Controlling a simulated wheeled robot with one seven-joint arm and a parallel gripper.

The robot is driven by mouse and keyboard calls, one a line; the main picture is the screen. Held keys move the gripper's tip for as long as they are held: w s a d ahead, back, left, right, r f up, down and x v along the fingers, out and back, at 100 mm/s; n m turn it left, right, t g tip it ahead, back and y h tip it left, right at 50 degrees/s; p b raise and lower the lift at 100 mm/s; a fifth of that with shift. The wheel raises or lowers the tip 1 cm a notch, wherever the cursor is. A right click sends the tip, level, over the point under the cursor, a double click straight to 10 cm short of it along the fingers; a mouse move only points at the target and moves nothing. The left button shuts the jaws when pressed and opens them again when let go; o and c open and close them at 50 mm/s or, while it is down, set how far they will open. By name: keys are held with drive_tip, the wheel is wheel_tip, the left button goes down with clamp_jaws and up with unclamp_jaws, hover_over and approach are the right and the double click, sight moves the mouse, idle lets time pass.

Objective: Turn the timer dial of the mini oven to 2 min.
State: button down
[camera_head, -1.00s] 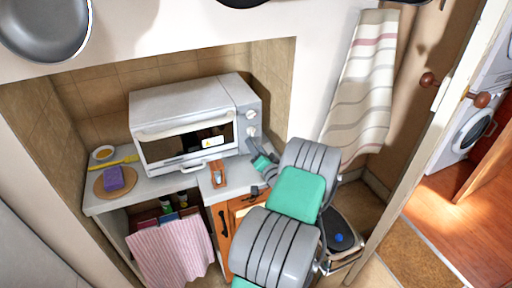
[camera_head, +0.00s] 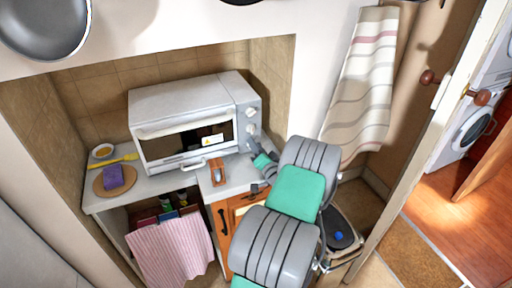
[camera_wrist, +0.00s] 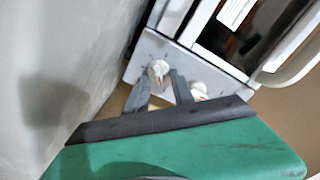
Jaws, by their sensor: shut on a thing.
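The white mini oven (camera_head: 185,108) stands on the counter in the head view, with its control panel on its right side. Two pale dials, the upper (camera_head: 251,113) and the middle (camera_head: 250,130), show there above my gripper (camera_head: 252,151). In the wrist view, my gripper (camera_wrist: 160,87) has one finger on each side of a round white dial with a red mark, the timer dial (camera_wrist: 158,69), and is shut on it. Another white dial (camera_wrist: 199,91) shows beside the right finger. The panel's markings are too blurred to read. The gripped dial is hidden in the head view.
A small tool on a wooden block (camera_head: 217,171) lies on the counter (camera_head: 150,185) before the oven. A purple sponge (camera_head: 113,176) and yellow brush (camera_head: 125,158) lie at the left. A pink cloth (camera_head: 172,250) hangs below. A striped towel (camera_head: 362,90) hangs at right.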

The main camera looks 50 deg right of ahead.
drive_tip(key=shift+m, duration=0.5)
drive_tip(key=c, duration=1.1)
unclamp_jaws()
drive_tip(key=shift+s, duration=0.1)
drive_tip(key=b+v, duration=0.2)
drive_tip(key=v, duration=0.5)
drive_tip(key=shift+s+f+b, duration=0.1)
drive_tip(key=shift+f+b, duration=0.05)
drive_tip(key=shift+b, duration=0.15)
drive_tip(key=shift+s+a, duration=0.15)
drive_tip(key=shift+s, duration=0.05)
